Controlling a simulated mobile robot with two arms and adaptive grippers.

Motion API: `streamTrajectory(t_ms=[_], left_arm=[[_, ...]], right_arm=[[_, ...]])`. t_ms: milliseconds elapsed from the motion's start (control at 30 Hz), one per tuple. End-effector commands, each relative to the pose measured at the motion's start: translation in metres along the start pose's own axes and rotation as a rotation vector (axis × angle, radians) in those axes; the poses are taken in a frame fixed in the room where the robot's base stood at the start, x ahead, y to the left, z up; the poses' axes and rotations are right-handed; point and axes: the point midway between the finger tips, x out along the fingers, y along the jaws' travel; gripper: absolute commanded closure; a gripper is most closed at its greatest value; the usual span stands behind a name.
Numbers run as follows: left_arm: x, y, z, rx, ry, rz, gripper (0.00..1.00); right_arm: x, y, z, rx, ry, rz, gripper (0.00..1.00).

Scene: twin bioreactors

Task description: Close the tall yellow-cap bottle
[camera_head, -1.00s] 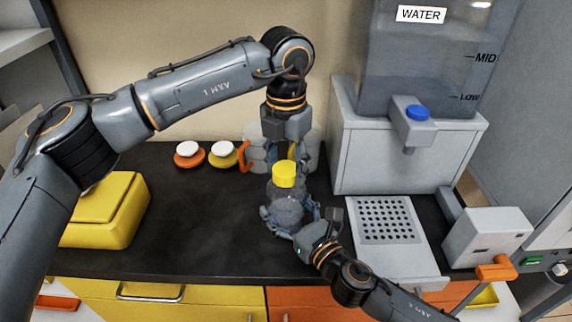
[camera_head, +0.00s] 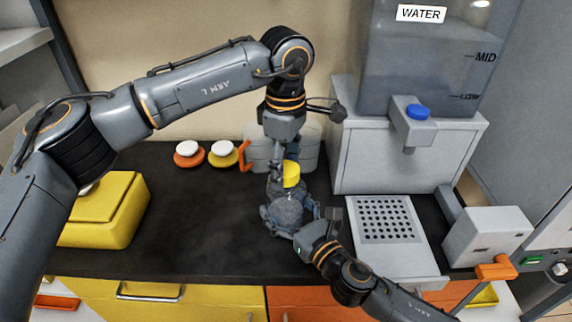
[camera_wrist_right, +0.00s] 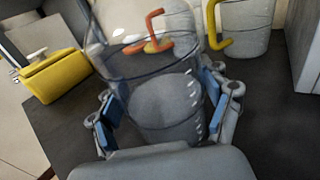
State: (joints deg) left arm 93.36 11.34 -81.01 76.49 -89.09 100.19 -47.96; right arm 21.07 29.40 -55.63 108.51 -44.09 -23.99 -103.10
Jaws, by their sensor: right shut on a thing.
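The clear, greyish bottle (camera_head: 287,213) stands on the dark worktop in the head view. In the right wrist view its transparent body (camera_wrist_right: 160,100) sits between blue finger pads. My right gripper (camera_head: 292,217) is shut around the body. The yellow cap (camera_head: 291,172) shows over the bottle's top; I cannot tell whether it touches the neck. My left gripper (camera_head: 284,168) points down at the cap, with a finger on the cap's left side. Its other fingertip is hidden, so its grip is unclear. The cap is not visible in the right wrist view.
Grey jugs (camera_head: 262,152) stand close behind the bottle. A water dispenser (camera_head: 375,150) with a perforated tray (camera_head: 423,255) is to the right. A yellow box (camera_head: 105,215) is at left, with two white-knobbed lids (camera_head: 205,154) at the back. The front-left worktop is clear.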

Motion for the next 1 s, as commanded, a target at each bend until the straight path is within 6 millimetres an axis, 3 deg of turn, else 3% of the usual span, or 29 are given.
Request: streamTrajectory(t_ms=[467,1000], left_arm=[[-0.009,0.001,0.001,-0.001,-0.001,0.002,0.24],[-0.108,0.001,0.000,0.000,0.000,0.001,0.24]], right_arm=[[0.000,0.000,0.000,0.000,-0.001,0.000,1.00],[0.000,0.000,0.000,0.000,0.000,0.000,1.00]])
